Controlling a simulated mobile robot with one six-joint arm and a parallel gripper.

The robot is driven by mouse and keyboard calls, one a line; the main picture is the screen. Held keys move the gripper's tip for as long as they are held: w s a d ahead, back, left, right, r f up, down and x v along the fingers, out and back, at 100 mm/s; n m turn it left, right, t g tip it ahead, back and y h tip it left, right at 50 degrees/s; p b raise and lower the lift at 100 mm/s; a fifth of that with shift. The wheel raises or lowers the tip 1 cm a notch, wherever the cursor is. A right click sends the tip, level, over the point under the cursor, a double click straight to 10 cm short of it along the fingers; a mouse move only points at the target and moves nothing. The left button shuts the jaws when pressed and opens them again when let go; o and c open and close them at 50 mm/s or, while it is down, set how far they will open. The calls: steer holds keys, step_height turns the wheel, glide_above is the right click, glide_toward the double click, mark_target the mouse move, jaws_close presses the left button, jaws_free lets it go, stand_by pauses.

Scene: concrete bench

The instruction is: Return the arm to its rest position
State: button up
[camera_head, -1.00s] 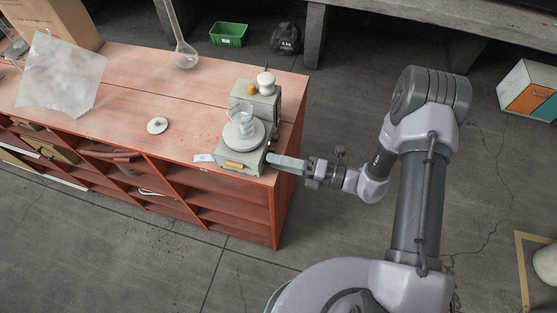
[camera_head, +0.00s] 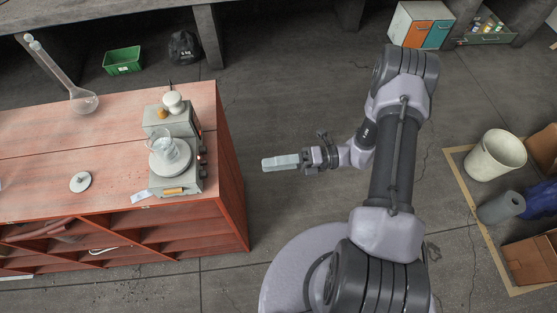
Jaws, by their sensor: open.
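My gripper (camera_head: 281,162) is at the end of my bent arm, in the middle of the head view. It points left, over the open floor to the right of the red wooden cabinet (camera_head: 110,155). It is apart from the cabinet and from everything on it, and nothing shows held in it. On the cabinet's right end stands a grey hotplate stirrer (camera_head: 187,187) with a glass beaker (camera_head: 168,155) on its round plate. The gap between the fingers is hard to make out from this angle.
A long-necked glass flask (camera_head: 84,102), a white disc (camera_head: 80,182) and a white-topped device (camera_head: 173,103) are also on the cabinet. A white bin (camera_head: 495,155), a grey roll (camera_head: 501,208) and a cardboard box (camera_head: 530,262) stand at right. The floor around my gripper is clear.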

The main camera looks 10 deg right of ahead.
steer(key=shift+d, duration=0.85)
steer(key=s+r+n+t+h+b, duration=0.1)
steer(key=s+r+n+h, duration=0.3)
steer(key=r+n, duration=0.3)
steer(key=s+r+n+t+h+b, duration=0.1)
steer(key=s+r+n+h, duration=0.3)
steer(key=n, duration=0.8)
steer(key=s+r+n+t+h+b, duration=0.2)
steer(key=s+r+n+h+b, duration=0.1)
steer(key=r+n+h, duration=0.5)
step_height(320, 180, up, 4)
steer(key=shift+s+d+f+n, duration=0.15)
steer(key=shift+s+d+n, duration=0.3)
steer(key=shift+n, duration=0.75)
